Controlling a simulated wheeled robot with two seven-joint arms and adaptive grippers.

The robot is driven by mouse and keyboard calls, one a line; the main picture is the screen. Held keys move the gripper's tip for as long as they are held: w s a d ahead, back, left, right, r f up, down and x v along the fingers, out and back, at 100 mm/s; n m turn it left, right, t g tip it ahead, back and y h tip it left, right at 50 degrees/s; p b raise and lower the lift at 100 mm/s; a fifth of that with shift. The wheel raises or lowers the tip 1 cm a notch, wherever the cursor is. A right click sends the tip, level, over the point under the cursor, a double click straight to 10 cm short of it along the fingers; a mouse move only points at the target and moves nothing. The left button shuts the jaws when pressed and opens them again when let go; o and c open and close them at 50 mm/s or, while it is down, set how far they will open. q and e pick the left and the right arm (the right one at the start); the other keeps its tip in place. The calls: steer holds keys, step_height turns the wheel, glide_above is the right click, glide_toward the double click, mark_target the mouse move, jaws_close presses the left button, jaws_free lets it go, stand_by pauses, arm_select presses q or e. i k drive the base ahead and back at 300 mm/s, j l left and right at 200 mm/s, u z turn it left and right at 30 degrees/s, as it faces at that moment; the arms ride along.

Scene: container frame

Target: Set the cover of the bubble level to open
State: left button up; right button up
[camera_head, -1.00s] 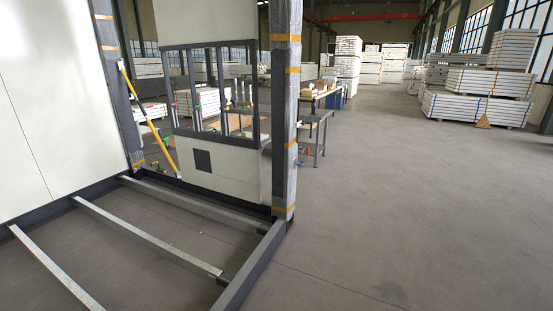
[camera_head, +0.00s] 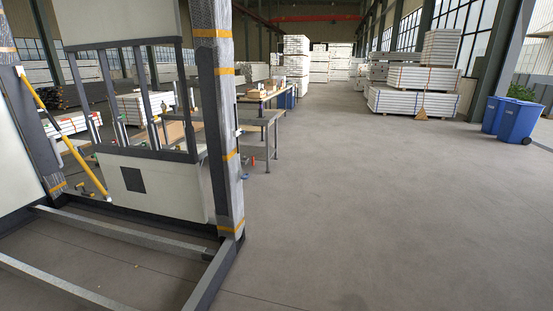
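I cannot make out a bubble level or its cover in the head view. A long yellow bar (camera_head: 52,118) leans diagonally in the container frame at the left; I cannot tell its exact kind. Neither of my grippers shows.
A workbench (camera_head: 262,120) is beyond the post. White panel stacks (camera_head: 415,100) and blue bins (camera_head: 520,122) stand farther right. The floor at centre and right is clear.

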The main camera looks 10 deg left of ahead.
mark_target(85, 192)
steer(key=i, duration=1.6)
steer(key=i+u, duration=0.15)
steer(key=i, duration=0.7)
steer(key=i+l+u, duration=0.15)
steer(key=i, duration=0.65)
steer(key=i+z, duration=0.1)
steer(key=i, duration=0.7)
steer(key=i+j, duration=0.1)
steer(key=i, duration=0.75)
steer(key=i+l+u, duration=0.15)
steer(key=i+u, duration=0.15)
steer(key=i, duration=0.5)
steer(key=i+u, duration=0.85)
